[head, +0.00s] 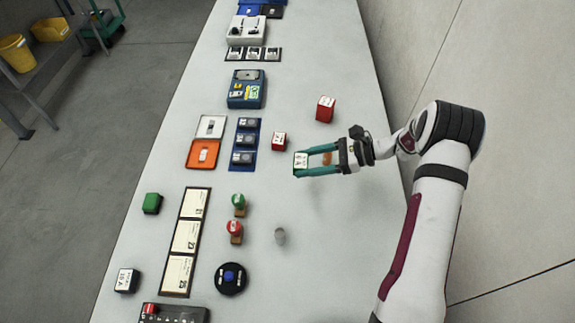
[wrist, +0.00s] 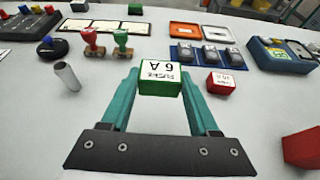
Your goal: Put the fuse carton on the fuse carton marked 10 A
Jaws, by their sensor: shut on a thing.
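My gripper (head: 301,161) is shut on a fuse carton (wrist: 159,80) with green sides and a white top marked 6 A. It holds the carton between its teal fingers, over the right part of the bench. The carton's white top also shows in the head view (head: 301,159). The fuse carton marked 10 A (head: 126,281) has a white label and dark sides. It stands at the bench's left edge, near the front and well apart from my gripper. Nothing is seen on top of it.
Two red cartons (head: 279,141) (head: 325,108) stand near my gripper. Two stamps (head: 236,228), a grey cylinder (head: 280,236), a black round knob (head: 230,278) and a card panel (head: 185,240) lie between my gripper and the 10 A carton. A green block (head: 152,203) stands at the left edge.

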